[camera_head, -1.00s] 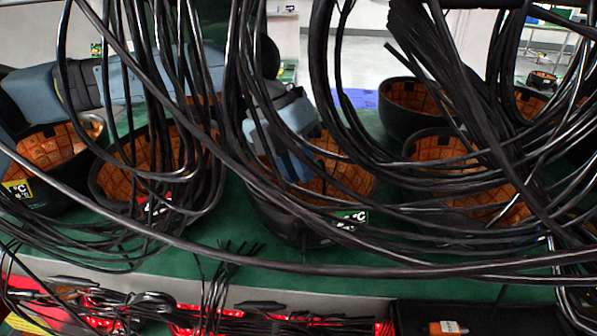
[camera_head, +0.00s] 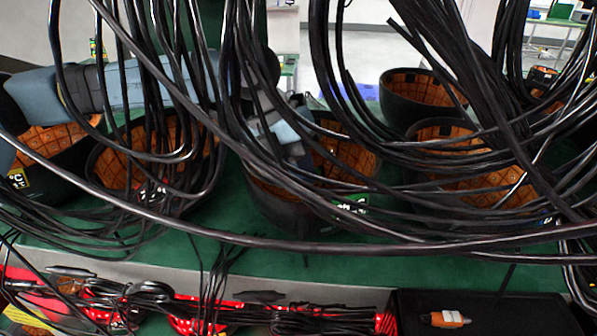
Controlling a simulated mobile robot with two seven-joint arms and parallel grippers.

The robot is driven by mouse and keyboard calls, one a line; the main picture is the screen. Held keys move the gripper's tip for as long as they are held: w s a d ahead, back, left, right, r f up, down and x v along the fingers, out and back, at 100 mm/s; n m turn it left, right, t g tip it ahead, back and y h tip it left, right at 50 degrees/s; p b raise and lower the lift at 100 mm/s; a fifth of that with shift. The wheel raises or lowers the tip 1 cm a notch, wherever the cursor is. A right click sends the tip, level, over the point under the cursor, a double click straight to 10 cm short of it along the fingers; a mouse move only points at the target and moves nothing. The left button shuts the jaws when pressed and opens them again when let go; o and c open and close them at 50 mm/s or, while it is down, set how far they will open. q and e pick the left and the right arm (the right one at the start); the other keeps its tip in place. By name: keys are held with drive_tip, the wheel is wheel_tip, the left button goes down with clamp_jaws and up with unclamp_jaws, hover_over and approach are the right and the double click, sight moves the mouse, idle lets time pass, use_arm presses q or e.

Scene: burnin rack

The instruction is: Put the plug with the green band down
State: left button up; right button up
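My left arm reaches in from the left behind hanging black cables. My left gripper (camera_head: 283,125) is over the back left rim of the middle black bowl (camera_head: 285,212). Cables and the bowl hide its fingertips, so I cannot tell whether it is open or holds anything. I see no green band on any plug. A small orange and white plug (camera_head: 444,319) lies on a black tray (camera_head: 490,304) at the bottom right, far from the gripper. My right gripper is not in view.
Thick black cables (camera_head: 330,240) loop across the whole view. Several black bowls with orange tiled insides, such as the back right one (camera_head: 395,105), stand on a green surface (camera_head: 300,262). Below are coiled cables (camera_head: 130,303) and red lit parts. The black tray is mostly bare.

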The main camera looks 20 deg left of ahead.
use_arm(q)
drive_tip(key=o, duration=0.4)
drive_tip(key=shift+r, duration=0.15)
drive_tip(key=shift+r+p, duration=0.35)
drive_tip(key=shift+p, duration=0.15)
drive_tip(key=shift+r+p, duration=0.4)
drive_tip(key=shift+p, duration=0.15)
drive_tip(key=b+v, duration=0.2)
drive_tip(key=v, duration=0.9)
drive_tip(key=shift+r+b, duration=0.25)
drive_tip(key=shift+b, duration=0.15)
drive_tip(key=shift+a, duration=0.15)
